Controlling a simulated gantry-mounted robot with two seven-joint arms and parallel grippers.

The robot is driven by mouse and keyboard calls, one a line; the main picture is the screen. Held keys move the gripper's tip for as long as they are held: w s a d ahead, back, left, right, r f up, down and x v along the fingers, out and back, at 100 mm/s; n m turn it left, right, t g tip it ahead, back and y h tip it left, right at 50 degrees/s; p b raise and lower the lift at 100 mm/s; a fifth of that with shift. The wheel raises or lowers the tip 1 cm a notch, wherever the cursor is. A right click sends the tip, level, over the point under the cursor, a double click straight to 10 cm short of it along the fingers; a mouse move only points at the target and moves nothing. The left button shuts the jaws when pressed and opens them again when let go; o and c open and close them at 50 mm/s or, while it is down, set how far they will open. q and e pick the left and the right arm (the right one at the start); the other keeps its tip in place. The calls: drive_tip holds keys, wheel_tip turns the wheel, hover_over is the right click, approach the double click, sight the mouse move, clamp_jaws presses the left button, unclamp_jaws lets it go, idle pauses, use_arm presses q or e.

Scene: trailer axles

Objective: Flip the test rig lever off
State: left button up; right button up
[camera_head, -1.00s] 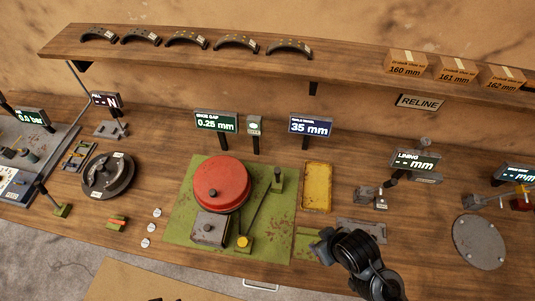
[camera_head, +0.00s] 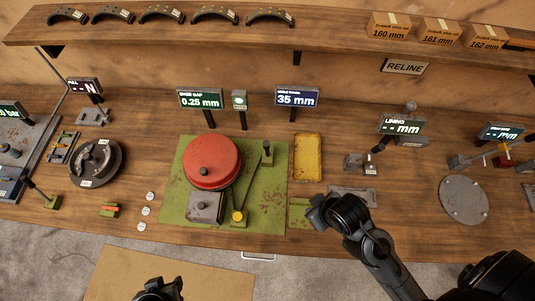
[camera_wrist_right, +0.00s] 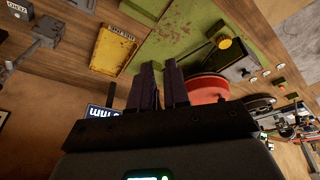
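The green rig plate (camera_head: 173,212) carries a red drum (camera_head: 212,162), a grey box (camera_head: 205,207) and a thin dark lever with a yellow hub (camera_head: 239,215). The lever slants up to the right from the hub. Another dark lever on a small green base (camera_head: 51,201) stands at the far left, beside the grey bench with the bar display. I cannot tell which is the test rig lever. My right gripper (camera_head: 316,213) hovers right of the plate, empty; its fingers (camera_wrist_right: 161,64) stand close together. My left gripper (camera_head: 163,287) is at the bottom edge, away from both levers.
A yellow tray (camera_head: 307,157) lies right of the plate. A brake drum (camera_head: 97,163) and several small discs (camera_head: 146,211) lie to its left. Displays (camera_head: 201,99) stand behind, below a shelf (camera_head: 330,30). A grey round plate (camera_head: 464,200) is at right.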

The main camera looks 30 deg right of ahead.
drive_tip(key=w+n+t, duration=0.1)
drive_tip(key=w, duration=0.1)
drive_tip(key=w+n+t, duration=0.1)
drive_tip(key=w+t, duration=0.1)
drive_tip(key=w, duration=0.1)
drive_tip(key=w+r+n+t, duration=0.1)
drive_tip(key=w+t, duration=0.1)
drive_tip(key=w, duration=0.1)
drive_tip(key=shift+w+d+n, duration=0.1)
drive_tip(key=shift+d+n, duration=0.2)
drive_tip(key=shift+d, duration=0.05)
clamp_jaws()
drive_tip(key=w+d+f+n+t+h+b, duration=0.1)
drive_tip(key=w+f+n+t+h+b, duration=0.2)
drive_tip(key=w+t, duration=0.15)
drive_tip(key=s+a+f+n+t+h+b, duration=0.1)
drive_tip(key=a+f+n+t+h+b, duration=0.3)
drive_tip(key=a+f+t+b, duration=0.3)
wheel_tip(320, 180, down, 2)
drive_tip(key=a+n+b, duration=0.1)
drive_tip(key=a+b, duration=0.1)
drive_tip(key=b, duration=0.2)
drive_tip(key=shift+s+f+h, duration=0.25)
drive_tip(key=shift+h, duration=0.05)
